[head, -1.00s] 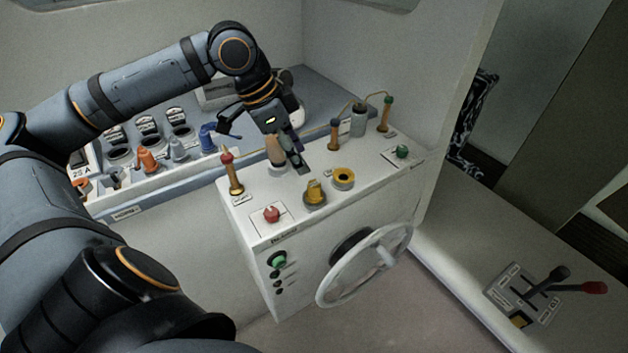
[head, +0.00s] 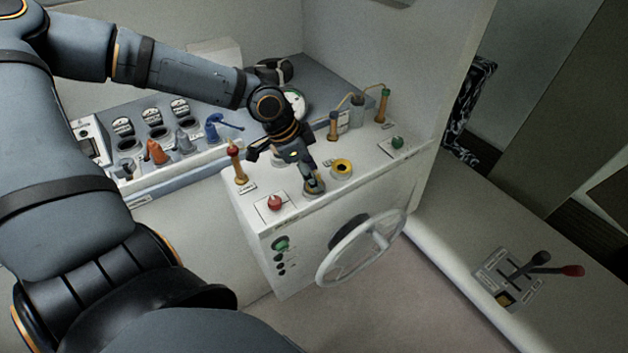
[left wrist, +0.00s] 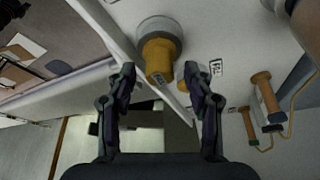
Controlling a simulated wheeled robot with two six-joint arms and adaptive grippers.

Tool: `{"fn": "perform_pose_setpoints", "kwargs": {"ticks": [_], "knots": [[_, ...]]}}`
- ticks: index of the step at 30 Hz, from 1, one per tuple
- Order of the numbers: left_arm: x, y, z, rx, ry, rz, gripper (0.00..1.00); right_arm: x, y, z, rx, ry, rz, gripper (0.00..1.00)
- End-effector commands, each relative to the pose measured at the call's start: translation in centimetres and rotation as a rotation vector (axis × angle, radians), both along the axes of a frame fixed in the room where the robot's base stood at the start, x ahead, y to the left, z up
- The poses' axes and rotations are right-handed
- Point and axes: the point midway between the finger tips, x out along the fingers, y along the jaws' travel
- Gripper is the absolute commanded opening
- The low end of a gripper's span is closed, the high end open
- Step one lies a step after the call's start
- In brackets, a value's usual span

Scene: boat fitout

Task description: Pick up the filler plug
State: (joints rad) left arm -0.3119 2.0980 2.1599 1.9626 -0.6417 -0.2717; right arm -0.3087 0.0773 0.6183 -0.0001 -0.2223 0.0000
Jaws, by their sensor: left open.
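The filler plug, a yellow knob-like piece in a round grey collar, shows in the left wrist view (left wrist: 160,52) on the white console top. In the head view my left gripper (head: 306,172) hides most of it; only part of its grey collar shows below the fingers. My left gripper is open, its two fingers apart in the left wrist view (left wrist: 161,78), with the plug's near end in line with the gap between them. I cannot tell whether a finger touches it. My right gripper is not in view.
A yellow ring (head: 342,168) lies just right of the gripper. A red knob (head: 275,203) and a red-topped orange handle (head: 237,165) stand to the left. Wired orange handles (head: 334,125) stand behind. A steering wheel (head: 362,247) projects from the console front.

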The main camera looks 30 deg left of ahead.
Motion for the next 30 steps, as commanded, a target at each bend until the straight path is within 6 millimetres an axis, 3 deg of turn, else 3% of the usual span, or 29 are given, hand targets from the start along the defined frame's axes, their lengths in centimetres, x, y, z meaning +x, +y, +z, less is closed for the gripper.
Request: {"fn": "perform_pose_setpoints", "kwargs": {"ticks": [3,12,23,30], "knots": [[0.3,-0.2,-1.1,0.004,0.002,-0.001,0.52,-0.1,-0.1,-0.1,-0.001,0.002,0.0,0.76],[0.4,-0.4,-1.4,0.0,-0.002,0.002,0.52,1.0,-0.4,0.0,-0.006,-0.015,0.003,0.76],[0.4,-0.4,-1.3,0.0,-0.003,0.001,0.04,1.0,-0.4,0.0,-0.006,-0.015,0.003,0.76],[0.4,-0.4,-1.4,-0.001,-0.002,0.0,0.0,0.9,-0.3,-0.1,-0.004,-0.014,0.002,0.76]]}}
